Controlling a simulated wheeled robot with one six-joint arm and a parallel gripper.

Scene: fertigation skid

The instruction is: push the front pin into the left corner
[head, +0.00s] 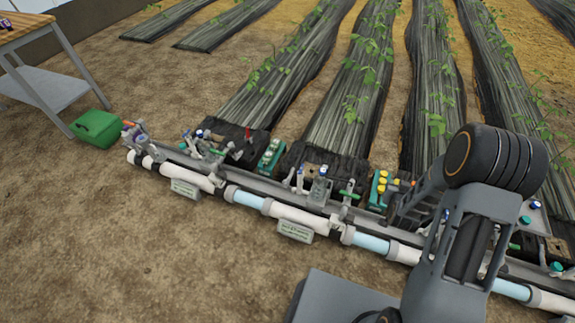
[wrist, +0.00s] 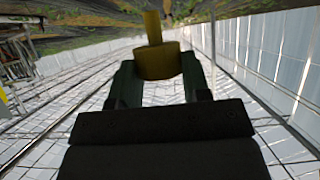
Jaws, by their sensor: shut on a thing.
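In the wrist view my gripper (wrist: 158,78) is shut on a yellow pin (wrist: 156,62). The pin has a wide round body between the two dark green fingers and a thinner stem that points away from the gripper. In the head view my gripper (head: 400,202) is low at the pipe rail, right beside a green block with yellow tops (head: 381,184). My arm hides part of this area. I cannot tell the held pin apart there, nor make out which corner is the left one.
A long rail of white and blue pipe (head: 300,215) with valves and fittings crosses the view. A second green block (head: 269,155) stands farther left. A green box (head: 96,129) lies on the soil by a wooden-topped table (head: 22,27). Plant rows lie behind; bare soil is free in front.

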